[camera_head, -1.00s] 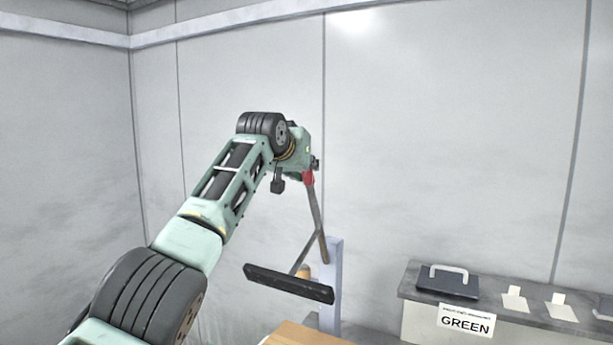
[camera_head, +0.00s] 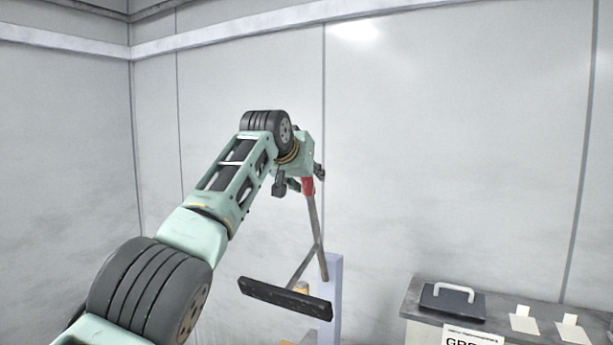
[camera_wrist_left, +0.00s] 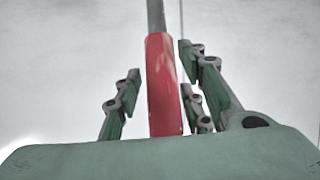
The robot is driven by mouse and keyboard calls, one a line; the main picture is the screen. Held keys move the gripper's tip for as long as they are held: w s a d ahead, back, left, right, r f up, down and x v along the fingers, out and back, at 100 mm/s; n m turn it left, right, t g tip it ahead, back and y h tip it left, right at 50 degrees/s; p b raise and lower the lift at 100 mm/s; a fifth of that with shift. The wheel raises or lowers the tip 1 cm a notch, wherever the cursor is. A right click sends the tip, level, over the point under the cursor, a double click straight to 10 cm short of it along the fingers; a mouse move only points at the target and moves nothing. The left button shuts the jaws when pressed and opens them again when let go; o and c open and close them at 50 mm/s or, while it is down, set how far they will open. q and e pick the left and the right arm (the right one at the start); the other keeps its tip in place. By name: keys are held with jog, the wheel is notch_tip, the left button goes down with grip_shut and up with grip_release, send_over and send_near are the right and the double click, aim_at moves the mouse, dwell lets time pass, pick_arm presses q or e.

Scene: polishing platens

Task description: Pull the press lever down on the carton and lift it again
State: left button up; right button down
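The press lever (camera_head: 316,225) is a grey rod with a red grip (camera_head: 308,187) at its top. It stands steeply upright, leaning a little, beside a pale post (camera_head: 331,300). The carton is not visible now. My right gripper is not in view.
A plain panelled wall stands behind. The air around the lever looks clear.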

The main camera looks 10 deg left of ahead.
pick_arm(q)
jog(key=shift+o, duration=0.3)
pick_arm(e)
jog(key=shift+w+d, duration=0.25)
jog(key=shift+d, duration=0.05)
pick_arm(q)
jog(key=shift+s+r, duration=0.1)
jog(key=shift+s, duration=0.05)
jog(key=shift+s+a+r, duration=0.15)
jog(key=shift+s+r, duration=0.05)
jog(key=shift+s, duration=0.05)
jog(key=v, duration=1.1)
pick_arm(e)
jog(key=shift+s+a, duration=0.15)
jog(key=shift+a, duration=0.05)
pick_arm(q)
jog(key=shift+f, duration=0.15)
